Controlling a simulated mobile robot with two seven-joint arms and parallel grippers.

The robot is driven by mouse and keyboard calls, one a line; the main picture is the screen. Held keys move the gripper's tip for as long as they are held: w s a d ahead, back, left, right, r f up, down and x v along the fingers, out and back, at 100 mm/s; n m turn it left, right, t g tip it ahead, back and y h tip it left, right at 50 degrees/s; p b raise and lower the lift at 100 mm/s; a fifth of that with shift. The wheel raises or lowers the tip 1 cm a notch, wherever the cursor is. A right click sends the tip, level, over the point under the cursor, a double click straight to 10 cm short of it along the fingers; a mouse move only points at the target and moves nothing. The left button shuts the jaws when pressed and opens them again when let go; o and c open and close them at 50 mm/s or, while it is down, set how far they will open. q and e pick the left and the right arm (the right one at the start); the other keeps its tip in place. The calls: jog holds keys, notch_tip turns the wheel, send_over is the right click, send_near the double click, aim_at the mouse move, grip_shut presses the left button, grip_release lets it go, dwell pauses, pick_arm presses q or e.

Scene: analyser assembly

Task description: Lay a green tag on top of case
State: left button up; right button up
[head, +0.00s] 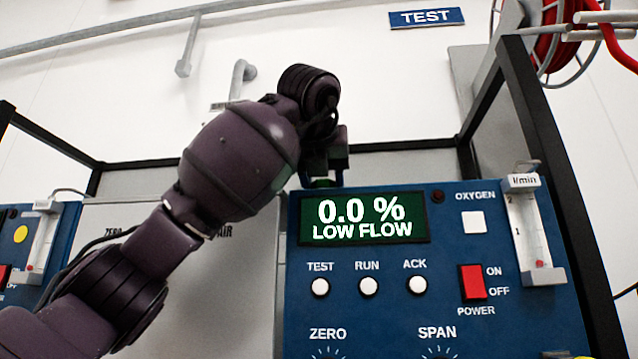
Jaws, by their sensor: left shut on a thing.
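The blue analyser case (440,303) stands at the centre right, its front panel facing me. Its display reads 0.0 % LOW FLOW. My left gripper (324,176) is at the case's top edge, near its left corner, pointing down behind or onto the top. It is shut on a small green thing (322,183), likely the green tag, which shows only as a thin strip between the fingers. I cannot tell whether the tag touches the case top, because the top surface is seen edge-on. My right gripper is not in view.
A black frame (560,190) surrounds the case at right and behind. A flow tube (528,230) is on the case's right side. Another blue unit (55,240) stands at far left. A grey panel (240,270) lies between them, partly behind my left arm. A red hose reel (560,35) hangs upper right.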

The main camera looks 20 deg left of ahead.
pick_arm(q)
jog(key=shift+s+d+r, duration=0.15)
jog(key=shift+s+d, duration=0.1)
jog(key=shift+s, duration=0.05)
jog(key=shift+w+a+f+b, duration=0.15)
jog(key=shift+f+b, duration=0.15)
jog(key=shift+f, duration=0.3)
jog(key=shift+f, duration=0.1)
